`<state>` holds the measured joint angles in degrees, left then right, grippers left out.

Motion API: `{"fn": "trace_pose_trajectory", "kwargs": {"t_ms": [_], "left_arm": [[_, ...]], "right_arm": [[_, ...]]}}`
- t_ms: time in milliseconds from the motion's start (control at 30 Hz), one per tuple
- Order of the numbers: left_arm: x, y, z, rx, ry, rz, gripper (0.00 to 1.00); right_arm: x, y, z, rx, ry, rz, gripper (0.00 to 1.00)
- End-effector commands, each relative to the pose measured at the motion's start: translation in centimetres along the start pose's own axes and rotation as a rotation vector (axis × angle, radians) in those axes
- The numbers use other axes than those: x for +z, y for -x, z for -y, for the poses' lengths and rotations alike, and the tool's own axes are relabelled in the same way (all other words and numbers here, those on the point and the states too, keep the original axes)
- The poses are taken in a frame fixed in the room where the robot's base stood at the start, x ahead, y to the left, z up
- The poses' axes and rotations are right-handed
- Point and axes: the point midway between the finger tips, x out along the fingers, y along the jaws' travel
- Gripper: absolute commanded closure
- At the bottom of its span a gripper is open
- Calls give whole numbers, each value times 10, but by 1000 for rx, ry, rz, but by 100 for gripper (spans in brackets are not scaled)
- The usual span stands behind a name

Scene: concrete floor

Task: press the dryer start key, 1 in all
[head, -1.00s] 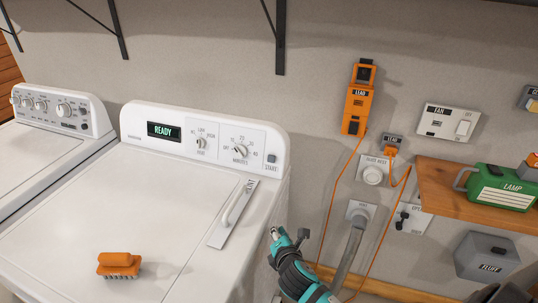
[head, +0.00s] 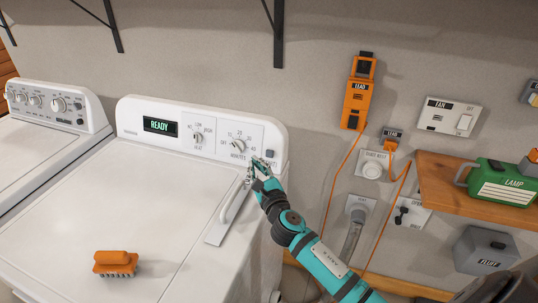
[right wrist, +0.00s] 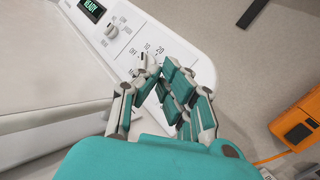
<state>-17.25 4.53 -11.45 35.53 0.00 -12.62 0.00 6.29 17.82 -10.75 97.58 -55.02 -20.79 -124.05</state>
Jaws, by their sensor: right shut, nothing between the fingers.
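The white dryer (head: 110,200) has a panel whose green display (head: 160,127) reads READY. In the right wrist view the gripper (right wrist: 155,66) is over the panel near the minutes dial, and the key is hidden. My left gripper is not in view.
The lint handle (head: 232,207) lies just under my right gripper. An orange brush (head: 115,263) rests on the dryer top. A second machine (head: 45,150) stands at the left. The orange lead box (head: 357,105) hangs on the wall, its cord running down behind my right arm.

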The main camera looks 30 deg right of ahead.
Motion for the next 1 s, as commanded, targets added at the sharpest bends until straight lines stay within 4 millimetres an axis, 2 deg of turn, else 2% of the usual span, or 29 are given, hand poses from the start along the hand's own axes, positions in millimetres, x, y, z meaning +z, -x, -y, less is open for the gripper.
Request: {"fn": "trace_pose_trajectory", "kwargs": {"t_ms": [267,700,1000], "left_arm": [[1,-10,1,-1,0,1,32],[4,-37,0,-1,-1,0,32],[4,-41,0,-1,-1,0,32]], "right_arm": [[-10,-11,7,-2,0,0,100],[-40,-51,37,-1,0,0,100],[-45,-61,45,-1,-3,-1,100]]}}
